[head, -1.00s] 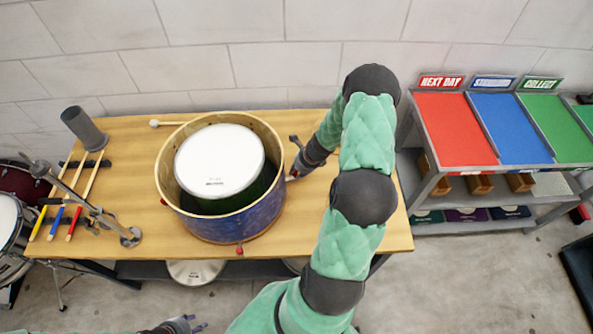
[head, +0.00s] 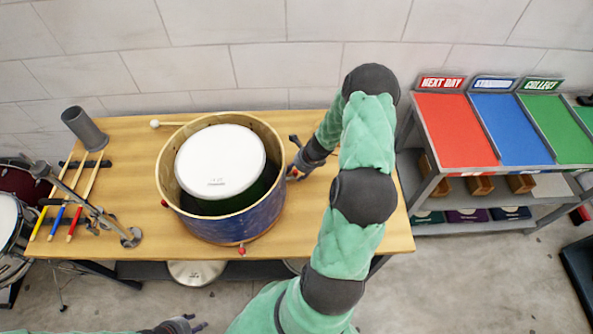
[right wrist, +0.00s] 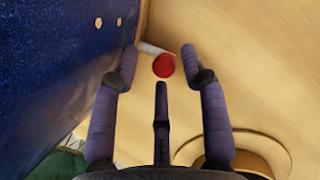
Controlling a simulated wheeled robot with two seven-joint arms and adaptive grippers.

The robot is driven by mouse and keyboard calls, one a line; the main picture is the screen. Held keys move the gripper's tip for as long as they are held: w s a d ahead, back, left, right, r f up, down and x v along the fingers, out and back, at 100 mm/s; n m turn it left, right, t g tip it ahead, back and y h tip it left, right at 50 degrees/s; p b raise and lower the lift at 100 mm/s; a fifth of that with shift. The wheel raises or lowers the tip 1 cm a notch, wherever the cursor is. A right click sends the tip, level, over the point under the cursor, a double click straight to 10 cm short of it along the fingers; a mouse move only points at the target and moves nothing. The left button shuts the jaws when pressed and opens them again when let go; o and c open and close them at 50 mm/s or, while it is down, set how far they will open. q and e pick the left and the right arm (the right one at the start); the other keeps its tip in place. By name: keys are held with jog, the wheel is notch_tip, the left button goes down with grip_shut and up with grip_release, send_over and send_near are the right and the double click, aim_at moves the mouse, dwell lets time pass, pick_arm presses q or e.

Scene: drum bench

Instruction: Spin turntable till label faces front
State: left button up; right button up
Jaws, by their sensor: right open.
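A blue drum shell (head: 235,228) with a pale wooden rim stands on the bench. Inside it is a smaller drum with a white head (head: 222,155) that carries small dark print (head: 216,182). Red-tipped pegs stick out low around the shell, one at the front (head: 242,250). My right gripper (head: 294,173) is open at the shell's right side. In the right wrist view, a red ball tip (right wrist: 163,65) on a pale rod sits between its open fingertips, beside the blue shell wall (right wrist: 60,70). My left gripper (head: 192,325) is at the bottom edge, its fingers apart and empty.
A mallet (head: 170,124) lies behind the drum. Coloured trays (head: 455,130) stand at right.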

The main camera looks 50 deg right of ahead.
jog(key=shift+r, duration=0.1)
jog(key=v, duration=1.1)
jog(key=shift+r, duration=0.4)
jog(key=shift+s, duration=0.2)
